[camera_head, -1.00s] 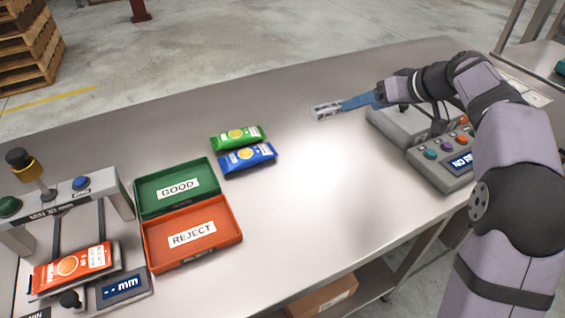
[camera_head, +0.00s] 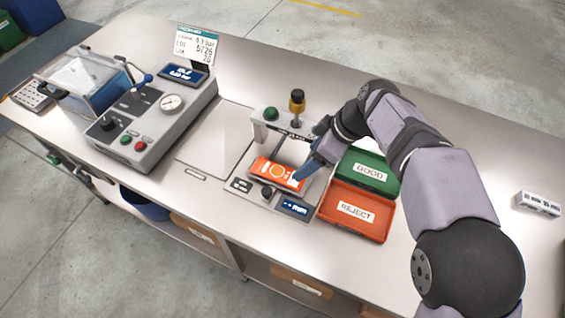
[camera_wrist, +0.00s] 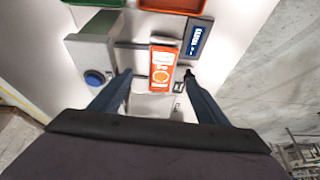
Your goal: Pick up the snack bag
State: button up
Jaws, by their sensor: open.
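The orange snack bag (camera_head: 277,172) lies on the platform of the thickness gauge (camera_head: 242,186), in front of its gantry. In the wrist view the bag (camera_wrist: 161,68) sits between my two fingers, which are apart and stand to either side of it. My gripper (camera_head: 303,178) is open at the bag's right end in the head view. The near finger hides part of that end. I cannot tell whether a finger touches the bag.
The green GOOD tray (camera_head: 384,161) and orange REJECT tray (camera_head: 386,214) stand just right of the gauge. A grey machine with a dial (camera_head: 171,102) stands at the left. A small white block (camera_head: 538,204) lies at the far right.

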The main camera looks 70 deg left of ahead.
aim_at(302, 182)
jog(key=shift+d+p+x, duration=0.2)
jog(key=shift+p+x, duration=0.05)
jog(key=shift+x, duration=0.65)
jog(key=shift+d+p+x, duration=0.15)
jog(key=shift+p+x, duration=0.05)
jog(key=shift+x, duration=0.7)
jog(key=shift+s+f+p, duration=0.2)
jog(key=shift+f+p, duration=0.5)
jog(key=shift+p+x, duration=0.65)
jog(key=shift+x, duration=1.35)
jog(key=shift+w, duration=0.15)
jog(key=c, duration=1.2)
jog(key=shift+c, duration=0.2)
notch_tip(302, 182, up, 10)
jog(key=b, duration=0.3)
